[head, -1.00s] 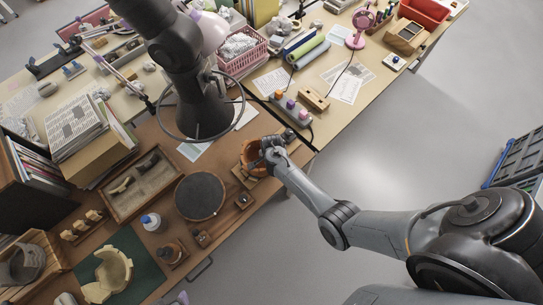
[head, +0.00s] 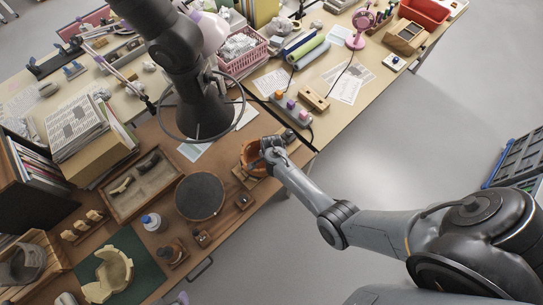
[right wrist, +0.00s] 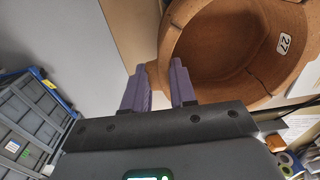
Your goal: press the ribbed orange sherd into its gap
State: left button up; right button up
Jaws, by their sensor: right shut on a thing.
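An orange-brown vessel (head: 250,158) sits near the table's front edge in the head view. In the right wrist view the vessel (right wrist: 210,55) fills the upper right, its hollow inside showing with a white label marked 27 and dark joint lines. My right gripper (right wrist: 157,78) is at the vessel's near rim, its purple fingers on either side of a narrow orange piece (right wrist: 157,74), shut on it. This is likely the ribbed sherd; its ribs are not visible. Whether it is seated in the gap cannot be told. In the head view my right gripper (head: 272,147) covers part of the vessel. My left gripper is not seen.
A dark round turntable (head: 200,196) and a sand tray (head: 133,184) lie left of the vessel. A power strip (head: 290,109) and wooden block (head: 314,98) lie behind it. A cream broken ring-shaped pot (head: 108,275) rests on a green mat. Open floor lies to the right.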

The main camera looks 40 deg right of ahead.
jog(key=o, duration=1)
jog(key=shift+s+f, duration=0.1)
jog(key=shift+f, duration=0.05)
jog(key=shift+r, duration=0.55)
notch_tip(320, 180, up, 10)
jog(key=shift+f+p, duration=0.1)
jog(key=shift+p, duration=0.9)
